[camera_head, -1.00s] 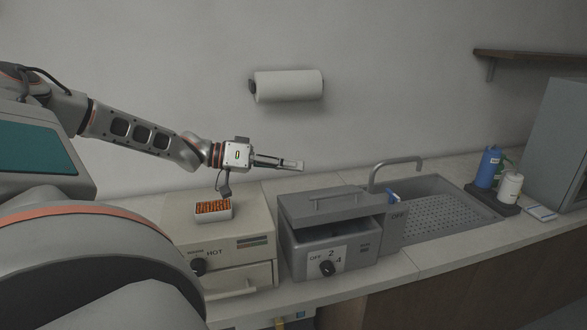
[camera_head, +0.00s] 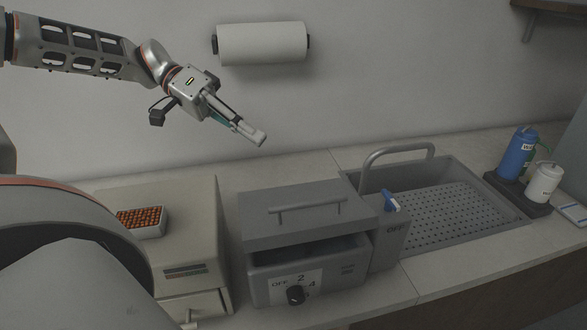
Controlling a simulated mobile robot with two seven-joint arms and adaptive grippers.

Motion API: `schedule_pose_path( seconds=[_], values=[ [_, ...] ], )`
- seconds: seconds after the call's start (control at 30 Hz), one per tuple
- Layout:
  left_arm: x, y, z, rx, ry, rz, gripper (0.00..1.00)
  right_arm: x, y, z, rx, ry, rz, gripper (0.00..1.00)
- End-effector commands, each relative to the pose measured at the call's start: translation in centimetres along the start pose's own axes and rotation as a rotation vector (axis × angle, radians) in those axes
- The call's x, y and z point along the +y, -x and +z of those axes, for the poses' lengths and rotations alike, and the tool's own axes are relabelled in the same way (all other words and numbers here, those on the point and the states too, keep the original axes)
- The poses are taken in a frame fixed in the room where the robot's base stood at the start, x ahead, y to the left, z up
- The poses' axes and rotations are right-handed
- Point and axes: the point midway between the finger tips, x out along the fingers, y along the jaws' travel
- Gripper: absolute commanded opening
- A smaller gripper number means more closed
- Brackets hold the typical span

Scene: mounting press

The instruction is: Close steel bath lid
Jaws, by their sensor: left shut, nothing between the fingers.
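The steel bath (camera_head: 305,276) is a grey box with a dial on its front, standing on the counter. Its grey lid (camera_head: 262,228) has a bar handle (camera_head: 308,207) on top. A dark gap shows between the lid and the bath's front rim, so the lid is not flush there. My left gripper (camera_head: 260,138) is shut and empty, in the air above and behind the lid, its fingers pointing down to the right. It is clear of the handle. My right gripper is not in view.
A beige heater box (camera_head: 195,225) with a tray of orange-brown pieces (camera_head: 141,221) stands left of the bath. On the right are a sink (camera_head: 440,215) with a faucet (camera_head: 395,150) and bottles (camera_head: 517,153). A paper roll (camera_head: 262,43) hangs on the wall.

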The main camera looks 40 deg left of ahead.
Motion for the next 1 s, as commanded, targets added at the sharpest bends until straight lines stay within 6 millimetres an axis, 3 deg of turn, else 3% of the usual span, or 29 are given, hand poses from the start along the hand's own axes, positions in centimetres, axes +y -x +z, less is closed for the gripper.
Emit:
schedule_pose_path(
  seconds=[0.27,0.7,1.0],
  values=[
    [0.2,-1.7,0.4,-0.028,0.01,0.0,0.0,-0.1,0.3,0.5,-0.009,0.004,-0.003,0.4],
    [0.1,-9.7,0.6,-0.026,0.012,0.0,0.0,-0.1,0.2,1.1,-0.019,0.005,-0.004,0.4],
    [0.2,-12.4,2.9,-0.023,0.011,-0.001,0.0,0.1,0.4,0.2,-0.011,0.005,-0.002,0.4]
  ],
)
